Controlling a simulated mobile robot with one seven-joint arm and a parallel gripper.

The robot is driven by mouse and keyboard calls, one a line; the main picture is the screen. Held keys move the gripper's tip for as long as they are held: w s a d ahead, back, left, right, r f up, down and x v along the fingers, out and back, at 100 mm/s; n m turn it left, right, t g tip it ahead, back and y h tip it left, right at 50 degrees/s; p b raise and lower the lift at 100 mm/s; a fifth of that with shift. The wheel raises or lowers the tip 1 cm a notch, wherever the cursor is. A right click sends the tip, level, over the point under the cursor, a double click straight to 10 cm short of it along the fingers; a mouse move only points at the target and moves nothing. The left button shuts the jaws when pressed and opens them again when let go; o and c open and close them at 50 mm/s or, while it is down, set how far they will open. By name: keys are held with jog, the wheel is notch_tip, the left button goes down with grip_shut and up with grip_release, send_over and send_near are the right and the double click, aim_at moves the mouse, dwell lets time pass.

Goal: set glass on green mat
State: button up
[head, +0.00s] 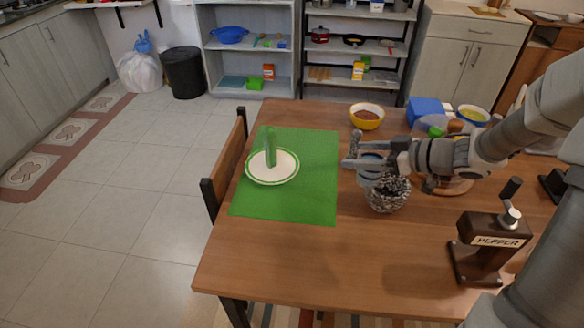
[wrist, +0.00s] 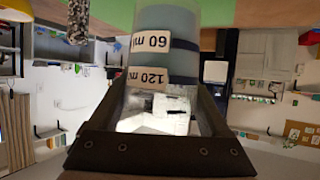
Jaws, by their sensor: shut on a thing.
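A glass (head: 370,172) with a bluish tint is in my gripper (head: 362,155), over the right part of the table. In the wrist view the glass (wrist: 168,45) fills the space between my fingers (wrist: 165,95) and shows the labels "60 ml" and "120 ml". My gripper is shut on it. The green mat (head: 312,195) lies flat on the table to the left of my gripper. A white plate (head: 285,175) with a green rim sits on the mat's left part, with a green upright item (head: 270,148) on it. The glass's base is hard to see in the head view.
A yellow bowl (head: 367,117) is behind my gripper. The mat's right and front parts are bare.

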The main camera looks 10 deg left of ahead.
jog(key=shift+a+f+b, duration=2.05)
jog(key=shift+a+f, duration=0.7)
jog(key=shift+a, duration=0.2)
jog(key=shift+a+f+b, duration=2)
jog(key=shift+a+f, duration=0.7)
jog(key=shift+a, duration=0.2)
jog(key=shift+f, duration=0.2)
jog(key=o, duration=1.6)
jog(key=shift+c, duration=0.2)
jog(key=shift+r, duration=0.25)
jog(key=p+v, duration=0.5)
jog(key=v, duration=0.7)
